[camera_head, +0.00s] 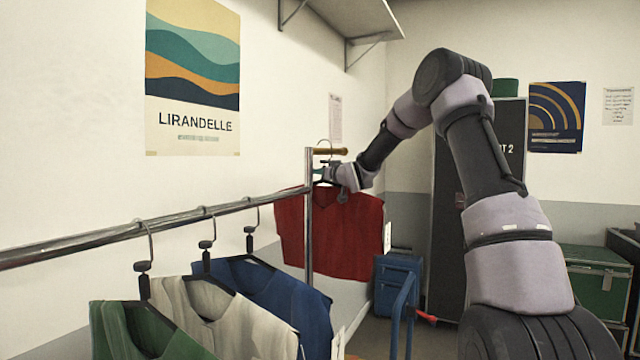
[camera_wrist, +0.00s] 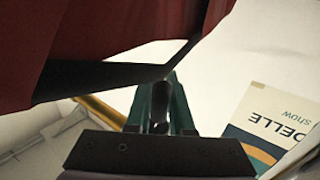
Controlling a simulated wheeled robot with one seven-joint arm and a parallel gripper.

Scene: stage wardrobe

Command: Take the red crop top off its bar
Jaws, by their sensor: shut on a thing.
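The red crop top (camera_head: 345,235) hangs on a dark hanger at the far end of the rack in the head view. The hanger's thin hook (camera_head: 323,143) shows at a short brass bar (camera_head: 331,151); I cannot tell whether it bears on the bar or is clear of it. My gripper (camera_head: 325,174) is just below the brass bar, shut on the hanger. In the wrist view the fingers (camera_wrist: 160,105) close on the hanger's dark neck, with the red crop top (camera_wrist: 90,35) above and the brass bar (camera_wrist: 100,111) behind to the left.
A chrome rail (camera_head: 120,232) carries a green top (camera_head: 135,330), a cream top (camera_head: 225,320) and a blue top (camera_head: 285,295) in the left foreground. A chrome upright (camera_head: 309,215) stands in front of the red top.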

